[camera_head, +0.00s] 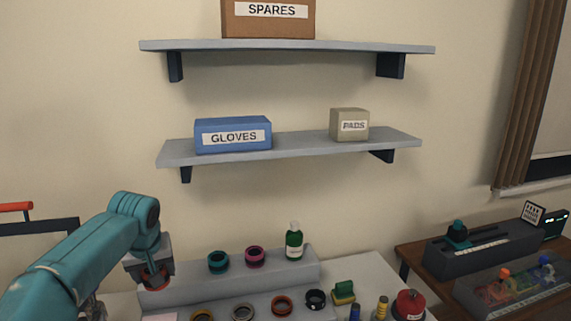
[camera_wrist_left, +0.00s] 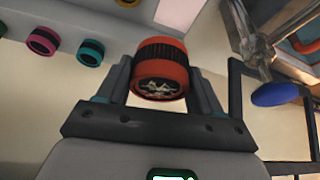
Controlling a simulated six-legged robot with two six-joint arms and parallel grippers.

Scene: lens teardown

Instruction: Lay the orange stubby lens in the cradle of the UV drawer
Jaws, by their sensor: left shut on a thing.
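My left gripper (camera_head: 153,268) is shut on an orange lens (camera_head: 155,279), above the left end of the stepped grey rack. In the left wrist view the orange lens (camera_wrist_left: 161,68) has a black ribbed band and sits between the two fingers of the left gripper (camera_wrist_left: 160,85), its glass end facing the camera. A second orange lens ring (camera_head: 281,304) lies on the lower step of the rack. I cannot make out the UV drawer or its cradle in either view. My right gripper is not in view.
The grey rack (camera_head: 200,285) holds teal, pink and other lens rings and a green bottle (camera_head: 294,243). A green block (camera_head: 343,292) and a red-topped container (camera_head: 408,305) stand to its right. A wooden table (camera_head: 408,250) with dark cases is at far right. Wall shelves hang above.

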